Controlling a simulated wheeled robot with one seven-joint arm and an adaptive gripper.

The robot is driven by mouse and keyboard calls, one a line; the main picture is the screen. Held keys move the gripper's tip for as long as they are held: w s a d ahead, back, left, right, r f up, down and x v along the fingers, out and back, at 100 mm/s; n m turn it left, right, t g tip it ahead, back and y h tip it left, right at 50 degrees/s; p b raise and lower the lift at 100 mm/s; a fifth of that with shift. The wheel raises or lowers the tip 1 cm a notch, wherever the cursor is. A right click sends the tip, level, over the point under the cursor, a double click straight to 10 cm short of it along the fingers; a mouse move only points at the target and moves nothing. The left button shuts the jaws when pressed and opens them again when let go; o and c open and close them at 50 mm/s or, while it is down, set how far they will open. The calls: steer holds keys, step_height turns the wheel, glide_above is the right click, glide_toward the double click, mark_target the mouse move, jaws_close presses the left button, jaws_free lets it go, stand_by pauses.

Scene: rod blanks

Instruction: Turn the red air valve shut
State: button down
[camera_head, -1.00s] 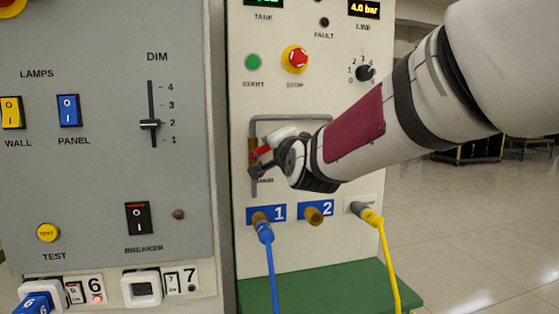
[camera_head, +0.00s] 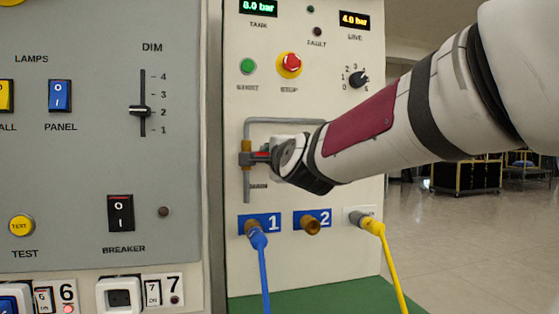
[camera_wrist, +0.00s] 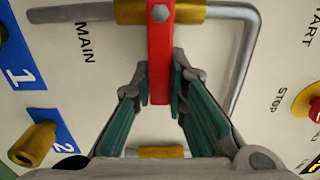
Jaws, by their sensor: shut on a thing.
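The red valve handle (camera_wrist: 160,60) is a flat bar bolted to a brass valve body (camera_wrist: 190,11) on a grey pipe, beside the MAIN label in the wrist view. The handle lies across the pipe, at about a right angle to it. My gripper (camera_wrist: 161,88) is shut on the handle, with a teal finger pad on each side of it. In the head view my gripper (camera_head: 262,158) reaches in from the right and hides most of the handle. Only a small red part of it shows near the brass body (camera_head: 246,147).
Below the valve are port 1 with a blue hose (camera_head: 264,270), open brass port 2 (camera_head: 312,225) and a yellow hose (camera_head: 389,265). The red stop button (camera_head: 291,62) and a selector knob (camera_head: 358,79) are above. A grey lamp panel (camera_head: 100,190) stands left.

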steer(key=shift+f, duration=0.1)
steer(key=c, duration=1.6)
jaws_free()
steer(key=shift+o, duration=0.2)
steer(key=shift+s, duration=0.1)
steer(key=v, duration=1.1)
steer(key=shift+s, duration=0.35)
steer(key=shift+d, duration=0.15)
